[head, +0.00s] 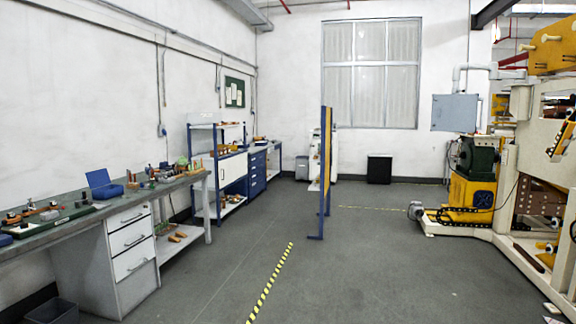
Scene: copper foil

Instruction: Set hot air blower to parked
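I cannot make out a hot air blower for certain in the head view. A small grey rounded unit (415,210) sits low by the machine at the right; I cannot tell what it is. The workbench (110,207) at the left carries an open blue case (102,184) and several small tools, too small to name. Neither of my grippers is in view.
A blue-framed shelf (203,165) and blue drawers (257,172) stand along the left wall. A blue-and-yellow upright panel (325,165) stands mid-room. A large cream and yellow machine (520,150) fills the right. The grey floor (340,270) ahead is clear, with a yellow-black stripe (272,280).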

